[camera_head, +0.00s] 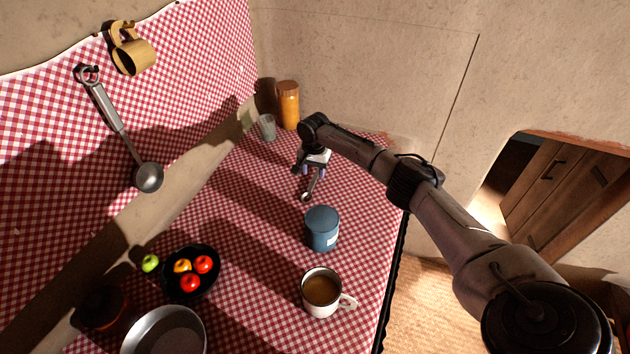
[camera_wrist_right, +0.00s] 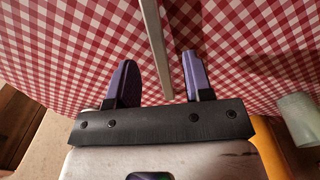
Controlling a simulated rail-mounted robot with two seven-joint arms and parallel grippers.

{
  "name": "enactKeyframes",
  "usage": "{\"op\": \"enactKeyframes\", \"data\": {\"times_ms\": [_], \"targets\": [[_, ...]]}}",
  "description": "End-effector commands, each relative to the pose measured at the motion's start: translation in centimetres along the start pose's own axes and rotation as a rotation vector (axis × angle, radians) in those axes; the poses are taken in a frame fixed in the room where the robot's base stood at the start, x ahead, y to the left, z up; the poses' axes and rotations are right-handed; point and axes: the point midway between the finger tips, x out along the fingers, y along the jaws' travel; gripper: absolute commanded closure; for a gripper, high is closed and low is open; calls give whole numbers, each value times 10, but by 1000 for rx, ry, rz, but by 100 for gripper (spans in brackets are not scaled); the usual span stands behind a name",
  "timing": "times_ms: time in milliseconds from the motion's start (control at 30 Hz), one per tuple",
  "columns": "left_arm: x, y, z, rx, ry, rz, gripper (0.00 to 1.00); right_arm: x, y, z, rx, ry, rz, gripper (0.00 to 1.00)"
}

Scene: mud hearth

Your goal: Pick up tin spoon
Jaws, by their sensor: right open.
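The tin spoon (camera_head: 305,197) lies on the checked cloth, with its near end showing just below my right gripper (camera_head: 309,171) in the head view. The rest of it is hidden by the gripper there. In the wrist view its thin grey handle (camera_wrist_right: 154,45) runs between the two purple fingers of my right gripper (camera_wrist_right: 157,78). The fingers are open, with a gap on both sides of the handle. I cannot tell how high they are above the cloth. My left gripper is not in view.
A blue canister (camera_head: 321,229) and a coffee mug (camera_head: 321,291) stand nearer on the table. A glass (camera_head: 267,127) and an orange jar (camera_head: 288,105) stand behind. A dark fruit bowl (camera_head: 176,291) is at left. A ladle (camera_head: 148,177) hangs on the wall.

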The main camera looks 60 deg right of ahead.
Motion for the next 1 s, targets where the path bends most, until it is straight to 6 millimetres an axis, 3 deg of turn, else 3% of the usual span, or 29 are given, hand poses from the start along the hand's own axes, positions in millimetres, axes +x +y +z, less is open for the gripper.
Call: {"op": "enactKeyframes", "data": {"times_ms": [200, 500, 1000], "targets": [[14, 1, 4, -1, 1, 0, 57, 32, 1, 0, 0, 0, 1, 53], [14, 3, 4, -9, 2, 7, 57, 35, 1, 0, 0, 0, 0, 54], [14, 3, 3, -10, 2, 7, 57, 35, 1, 0, 0, 0, 0, 100]]}}
